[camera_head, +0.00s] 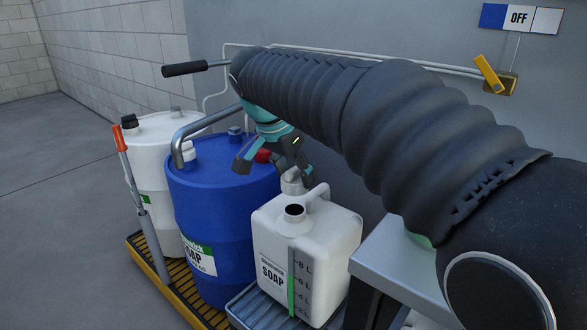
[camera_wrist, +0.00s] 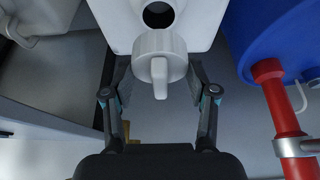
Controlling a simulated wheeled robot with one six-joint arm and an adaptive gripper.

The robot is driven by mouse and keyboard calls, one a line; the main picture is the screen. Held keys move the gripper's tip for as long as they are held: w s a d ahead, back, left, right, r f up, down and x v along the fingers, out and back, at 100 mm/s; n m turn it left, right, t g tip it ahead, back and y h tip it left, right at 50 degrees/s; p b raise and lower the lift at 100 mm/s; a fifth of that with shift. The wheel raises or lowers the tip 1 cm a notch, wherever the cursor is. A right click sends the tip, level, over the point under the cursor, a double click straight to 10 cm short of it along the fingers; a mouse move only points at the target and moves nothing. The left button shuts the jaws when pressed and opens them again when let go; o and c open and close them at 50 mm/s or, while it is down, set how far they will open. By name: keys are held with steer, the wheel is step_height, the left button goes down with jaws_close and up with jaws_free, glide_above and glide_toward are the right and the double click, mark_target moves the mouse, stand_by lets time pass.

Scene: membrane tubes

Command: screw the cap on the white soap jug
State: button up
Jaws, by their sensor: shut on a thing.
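The white soap jug (camera_head: 327,228) stands upright with its dark round mouth (camera_head: 294,210) open at the top. The mouth also shows at the top of the wrist view (camera_wrist: 158,14). My gripper (camera_wrist: 160,74) is shut on the white cap (camera_wrist: 160,48), which has ribbed sides and a raised grip bar. In the head view the cap (camera_head: 292,184) is held behind the mouth, near the jug's handle, apart from the opening. The cap's height above the jug is hard to tell. My arm hides part of the gripper in the head view.
A white drum (camera_head: 155,165) with a red-handled pump (camera_head: 120,138) stands farther left. A grey wall is behind.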

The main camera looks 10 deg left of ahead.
steer(key=shift+f, duration=0.8)
steer(key=shift+f+b, duration=1.65)
steer(key=shift+f, duration=0.45)
steer(key=shift+s+f, duration=0.1)
steer(key=shift+f, duration=0.2)
steer(key=o, duration=1)
steer(key=shift+r, duration=0.1)
steer(key=shift+r+p, duration=1.7)
steer(key=shift+r, duration=1.7)
